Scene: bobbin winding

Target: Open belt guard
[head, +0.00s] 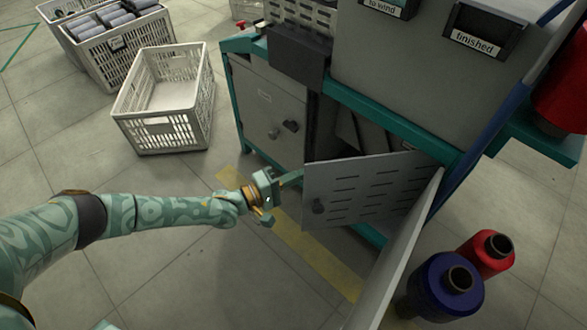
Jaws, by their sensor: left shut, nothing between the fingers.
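The belt guard (372,185) looks to be the grey slotted panel low on the machine's front. My left gripper (284,197) is shut and empty, just left of the panel's free edge. One finger reaches towards the top left of the panel; I cannot tell whether it touches. My right gripper is not in view.
A closed grey cabinet door (262,110) is left of the opening. A pale panel (400,262) juts out at the right, beside a blue spool (440,290) and a red spool (487,255). An empty white crate (160,128) stands left; the floor between is clear.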

